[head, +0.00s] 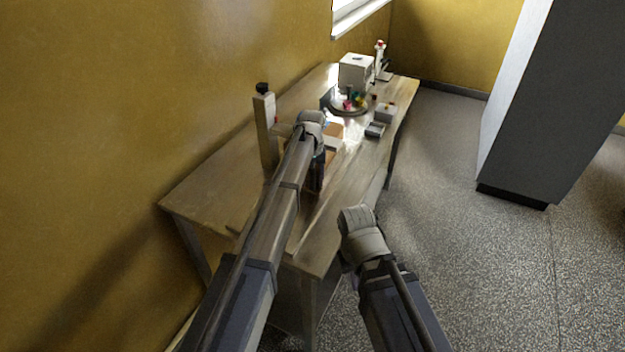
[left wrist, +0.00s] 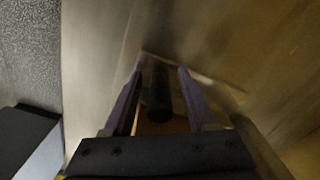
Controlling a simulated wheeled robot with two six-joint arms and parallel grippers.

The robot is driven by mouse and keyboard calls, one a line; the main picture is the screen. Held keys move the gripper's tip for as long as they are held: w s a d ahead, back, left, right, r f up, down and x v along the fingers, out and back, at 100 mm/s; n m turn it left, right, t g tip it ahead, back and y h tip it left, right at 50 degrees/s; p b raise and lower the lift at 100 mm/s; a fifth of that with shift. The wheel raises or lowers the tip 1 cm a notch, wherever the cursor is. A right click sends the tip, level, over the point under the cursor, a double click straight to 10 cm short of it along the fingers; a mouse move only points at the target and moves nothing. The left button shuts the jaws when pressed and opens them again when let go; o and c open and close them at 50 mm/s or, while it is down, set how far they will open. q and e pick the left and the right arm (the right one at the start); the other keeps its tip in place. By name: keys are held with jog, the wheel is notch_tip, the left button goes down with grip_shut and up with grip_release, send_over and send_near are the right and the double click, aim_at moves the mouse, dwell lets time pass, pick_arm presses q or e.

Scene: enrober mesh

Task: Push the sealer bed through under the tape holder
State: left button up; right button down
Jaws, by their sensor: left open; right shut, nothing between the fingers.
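A pale wooden post with a black knob (head: 263,110) stands upright on the table; it looks like the tape holder's support. My left wrist hides what is beside it. A brown and white block (head: 334,134) lies just beyond my left wrist; I cannot tell whether it is the sealer bed. My left gripper (head: 317,178) points down at the table and is open. In the left wrist view a dark upright cylinder (left wrist: 160,92) shows between its fingers (left wrist: 158,98), apparently untouched. My right gripper (head: 352,225) is off the table's right edge, shut and empty, its fingers mostly hidden.
The wooden table (head: 210,195) runs along the yellow wall, its near left part clear. At its far end stand a white box (head: 356,70), a round tray (head: 336,106) with coloured items, and small grey boxes (head: 385,113). A tall grey cabinet (head: 550,110) stands right, across open floor.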

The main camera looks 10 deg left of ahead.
pick_arm(q)
notch_tip(320, 180, up, 8)
jog(key=p, duration=0.8)
jog(key=shift+f, duration=0.1)
jog(key=shift+c, duration=0.4)
